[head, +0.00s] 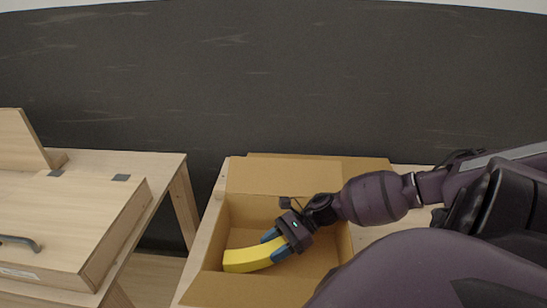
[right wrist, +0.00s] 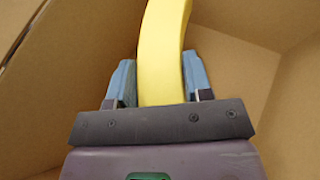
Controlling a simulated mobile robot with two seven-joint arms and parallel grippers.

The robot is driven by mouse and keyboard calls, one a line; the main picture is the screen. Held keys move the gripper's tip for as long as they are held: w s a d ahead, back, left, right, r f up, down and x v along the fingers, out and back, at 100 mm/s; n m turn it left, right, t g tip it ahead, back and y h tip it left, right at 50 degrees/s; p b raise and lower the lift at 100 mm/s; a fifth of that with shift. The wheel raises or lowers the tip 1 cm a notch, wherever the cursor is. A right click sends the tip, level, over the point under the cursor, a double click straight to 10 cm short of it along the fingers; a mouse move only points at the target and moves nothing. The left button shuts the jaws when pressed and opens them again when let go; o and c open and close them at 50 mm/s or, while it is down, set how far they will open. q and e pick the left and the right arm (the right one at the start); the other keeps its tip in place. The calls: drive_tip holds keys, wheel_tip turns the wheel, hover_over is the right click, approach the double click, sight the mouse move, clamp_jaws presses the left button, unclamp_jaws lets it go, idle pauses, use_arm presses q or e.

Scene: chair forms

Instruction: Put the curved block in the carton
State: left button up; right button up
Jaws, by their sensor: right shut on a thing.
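The yellow curved block (head: 245,261) is inside the open cardboard carton (head: 268,178) in the head view. My right gripper (head: 272,249) reaches down into the carton from the right and is shut on one end of the block. In the right wrist view the block (right wrist: 163,50) stands out between the blue fingers of my right gripper (right wrist: 160,85), with carton walls (right wrist: 236,75) around it. I cannot tell whether the block touches the carton floor. My left gripper is not in view.
The carton sits on a light wooden table (head: 368,236), flaps open. To the left, across a gap, stands another wooden table (head: 152,166) bearing a wooden box with a dark handle (head: 20,242). A dark wall (head: 270,80) is behind.

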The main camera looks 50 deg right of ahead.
drive_tip(key=shift+f, duration=0.4)
drive_tip(key=o, duration=1)
drive_tip(key=shift+r, duration=0.55)
drive_tip(key=shift+d+r+p, duration=0.15)
drive_tip(key=shift+r+p, duration=0.15)
drive_tip(key=v, duration=0.7)
drive_tip(key=shift+b, duration=0.4)
drive_tip(key=shift+f, duration=0.2)
